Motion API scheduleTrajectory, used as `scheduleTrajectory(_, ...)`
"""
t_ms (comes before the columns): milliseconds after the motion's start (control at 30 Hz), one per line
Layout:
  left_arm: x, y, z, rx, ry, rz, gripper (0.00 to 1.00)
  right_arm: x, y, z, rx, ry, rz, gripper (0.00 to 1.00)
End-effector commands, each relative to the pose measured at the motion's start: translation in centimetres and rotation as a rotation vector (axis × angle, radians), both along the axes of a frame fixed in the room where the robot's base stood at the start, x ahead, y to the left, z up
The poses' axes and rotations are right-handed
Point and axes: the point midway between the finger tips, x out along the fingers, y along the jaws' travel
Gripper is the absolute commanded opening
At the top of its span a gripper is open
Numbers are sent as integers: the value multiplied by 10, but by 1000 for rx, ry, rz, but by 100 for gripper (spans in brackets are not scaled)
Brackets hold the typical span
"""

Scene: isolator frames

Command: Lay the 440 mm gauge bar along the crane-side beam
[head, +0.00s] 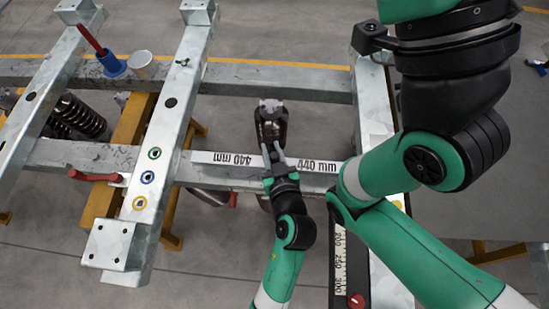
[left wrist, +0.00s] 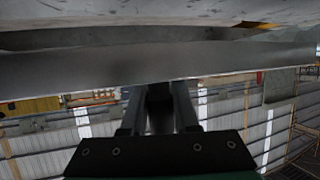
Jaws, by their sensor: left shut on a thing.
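The gauge bar (head: 318,165) is a long, pale strip with two "440 mm" labels, one on each side of my left gripper (head: 274,158). It runs along the near galvanised cross beam (head: 85,155) in the head view. I cannot tell whether it rests on the beam or hangs just above it. My left gripper is shut on the bar near its middle. In the left wrist view the fingers (left wrist: 159,100) reach up to a wide grey edge (left wrist: 160,65) that crosses the picture. My right arm fills the right side; its gripper is out of view.
A far cross beam (head: 280,80) runs parallel behind. A slanted beam (head: 185,95) with coloured rings stands at left, with a blue cup (head: 112,65) and white cup (head: 143,65) nearby. A red-handled clamp (head: 95,177) sits on the near beam. A scale (head: 340,262) lies at lower right.

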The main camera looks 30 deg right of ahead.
Motion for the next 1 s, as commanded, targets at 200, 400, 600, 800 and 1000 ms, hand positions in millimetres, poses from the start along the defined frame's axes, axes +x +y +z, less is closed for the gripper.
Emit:
scheduleTrajectory(200,-5,-4,-8,0,-3,-1,0,0,0,-6,0,-1,0,0)
scheduleTrajectory(400,-7,-5,-41,-1,-3,0,0,0,0,-31,0,0,0,0)
scheduleTrajectory(600,-7,-5,-38,-2,-4,0,0,0,0,-28,0,0,0,0)
scheduleTrajectory(800,-7,-5,-43,0,0,1,32,0,0,-31,0,0,0,0)
scheduleTrajectory(1000,-7,-5,-43,1,0,1,58,0,0,-31,0,0,0,0)
